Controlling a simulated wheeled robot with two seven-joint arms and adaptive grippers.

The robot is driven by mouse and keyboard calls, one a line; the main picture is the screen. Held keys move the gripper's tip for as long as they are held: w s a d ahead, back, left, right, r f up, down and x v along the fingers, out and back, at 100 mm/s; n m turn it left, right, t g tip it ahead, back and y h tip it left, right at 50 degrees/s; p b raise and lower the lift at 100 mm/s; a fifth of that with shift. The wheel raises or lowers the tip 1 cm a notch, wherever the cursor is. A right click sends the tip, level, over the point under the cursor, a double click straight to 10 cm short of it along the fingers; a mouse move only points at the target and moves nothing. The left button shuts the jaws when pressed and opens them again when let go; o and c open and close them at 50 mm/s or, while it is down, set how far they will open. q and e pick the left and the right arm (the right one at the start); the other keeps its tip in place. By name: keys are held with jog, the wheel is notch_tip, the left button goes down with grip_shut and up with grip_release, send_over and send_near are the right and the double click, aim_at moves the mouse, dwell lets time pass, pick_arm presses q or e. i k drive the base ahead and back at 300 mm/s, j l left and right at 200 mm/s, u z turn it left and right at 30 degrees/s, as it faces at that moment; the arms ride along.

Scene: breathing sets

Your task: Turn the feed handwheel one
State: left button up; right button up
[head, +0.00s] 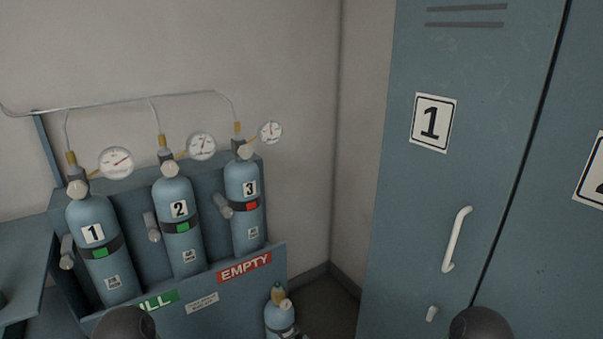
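Three blue cylinders stand in a blue rack at the left: cylinder 1 (112,276), cylinder 2 (187,255) and cylinder 3 (247,228). Each has a pale round knob at its valve: knob one (77,188), knob two (168,169) and knob three (245,151). Grey round-ended pieces also stick out beside the cylinders, the first left of cylinder 1 (67,253). I cannot tell which part is the feed handwheel. Cylinders 1 and 2 carry green tabs, cylinder 3 a red one. Neither gripper is in view.
Gauges (116,163) and a thin pipe (120,101) sit above the rack (215,318), whose front bears an EMPTY sign (244,267). A small cylinder (280,317) stands right of it. Locker 1 (400,220) is at the right. A bench (22,262) is at far left.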

aim_at(77, 190)
jog(key=u, duration=1.4)
